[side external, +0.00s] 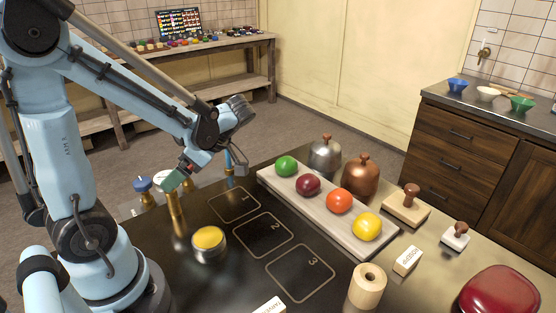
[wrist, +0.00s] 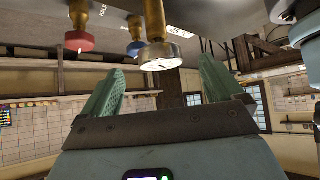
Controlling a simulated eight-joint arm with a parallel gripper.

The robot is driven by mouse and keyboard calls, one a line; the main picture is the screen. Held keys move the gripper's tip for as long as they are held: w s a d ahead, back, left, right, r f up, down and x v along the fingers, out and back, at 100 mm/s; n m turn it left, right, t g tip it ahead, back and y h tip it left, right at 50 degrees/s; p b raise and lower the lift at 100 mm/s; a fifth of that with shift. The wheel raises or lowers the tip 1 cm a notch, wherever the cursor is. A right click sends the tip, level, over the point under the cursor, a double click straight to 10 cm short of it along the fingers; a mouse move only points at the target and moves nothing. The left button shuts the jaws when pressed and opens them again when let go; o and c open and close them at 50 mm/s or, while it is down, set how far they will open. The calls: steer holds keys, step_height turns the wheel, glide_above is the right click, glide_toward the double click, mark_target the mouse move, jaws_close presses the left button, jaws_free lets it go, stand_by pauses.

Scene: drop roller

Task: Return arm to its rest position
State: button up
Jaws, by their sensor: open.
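My gripper (wrist: 160,88) is open in the wrist view, with its two green fingers apart and nothing held between them. In the side view my gripper (side external: 178,176) is low at the left part of the dark table, beside a brass post (side external: 174,212). In the wrist view a brass fitting with a white round face (wrist: 160,56) shows near the space between the fingers; I cannot tell whether it touches them. The far finger is hard to make out in the side view.
Red (wrist: 79,41) and blue (wrist: 136,48) knobs are near the fingers. A yellow-filled cup (side external: 208,243) stands close by. A tray (side external: 270,180) holds green, dark red, orange and yellow balls. Two metal domes (side external: 325,155), stamps (side external: 407,207) and a wooden roller (side external: 367,286) lie right. Numbered squares are empty.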

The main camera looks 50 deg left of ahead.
stand_by(0.3)
steer(key=w+d+r+m+t+h, duration=0.1)
steer(key=w+d+m+t+h, duration=0.2)
steer(key=m, duration=1)
steer(key=w+d+r+m+t+h, duration=0.2)
steer(key=w+d+m+t, duration=0.4)
steer(key=d+m+t, duration=0.4)
steer(key=d+m+h, duration=0.1)
steer(key=d+m, duration=0.1)
steer(key=m, duration=0.2)
steer(key=shift+t, duration=0.3)
steer(key=shift+r, duration=0.1)
